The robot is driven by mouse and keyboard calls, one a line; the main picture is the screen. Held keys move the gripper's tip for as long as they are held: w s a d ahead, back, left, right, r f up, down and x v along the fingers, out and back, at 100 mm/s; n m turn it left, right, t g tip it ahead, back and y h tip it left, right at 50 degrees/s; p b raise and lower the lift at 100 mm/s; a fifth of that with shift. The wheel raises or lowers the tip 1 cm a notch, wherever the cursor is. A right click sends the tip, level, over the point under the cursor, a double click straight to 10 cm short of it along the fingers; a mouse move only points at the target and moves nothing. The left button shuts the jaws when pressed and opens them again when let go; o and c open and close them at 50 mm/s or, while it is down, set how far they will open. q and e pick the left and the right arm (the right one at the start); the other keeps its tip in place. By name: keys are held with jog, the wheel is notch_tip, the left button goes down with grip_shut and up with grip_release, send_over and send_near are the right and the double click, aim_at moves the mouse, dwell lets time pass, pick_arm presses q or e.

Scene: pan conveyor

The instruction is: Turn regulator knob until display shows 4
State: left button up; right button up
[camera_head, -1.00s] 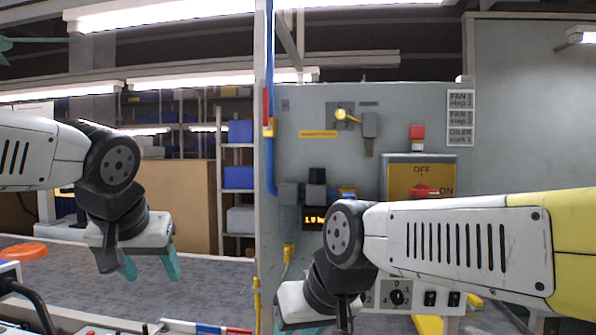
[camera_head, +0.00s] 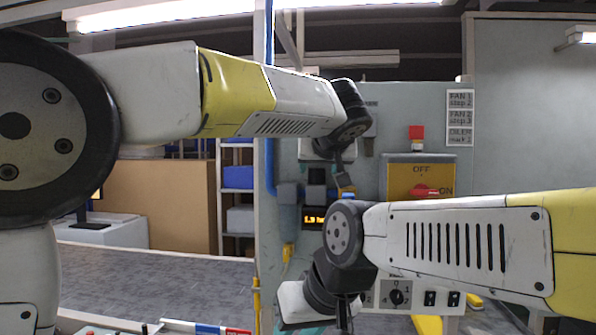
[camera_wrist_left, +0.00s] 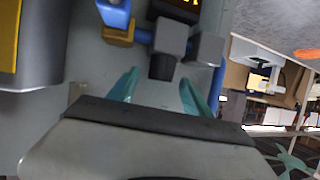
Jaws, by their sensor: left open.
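The regulator (camera_head: 316,193) is a grey block with a dark knob on top, mounted on the grey panel. In the left wrist view the black knob (camera_wrist_left: 162,66) points toward my left gripper (camera_wrist_left: 158,92). Its teal fingers are open, one on either side of the knob's line, with the tips just short of it or level with it. The display (camera_head: 313,217) below the regulator has yellow characters that seem to start with 1; the rest is too small to read. My right gripper (camera_head: 308,318) is low at the panel's front; its fingers are mostly cut off.
A yellow switch box (camera_head: 420,178) with a red rotary handle is right of the regulator. A blue pipe (camera_head: 270,160) runs down the panel's left edge. A lower switch panel (camera_head: 425,297) sits beside my right arm. The grey conveyor (camera_head: 170,280) on the left looks clear.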

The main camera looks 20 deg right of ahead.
pick_arm(q)
jog(key=shift+x, duration=1.35)
grip_shut()
jog(key=shift+a+m+h, duration=0.15)
jog(key=shift+m+h, duration=0.15)
jog(key=shift+h, duration=0.1)
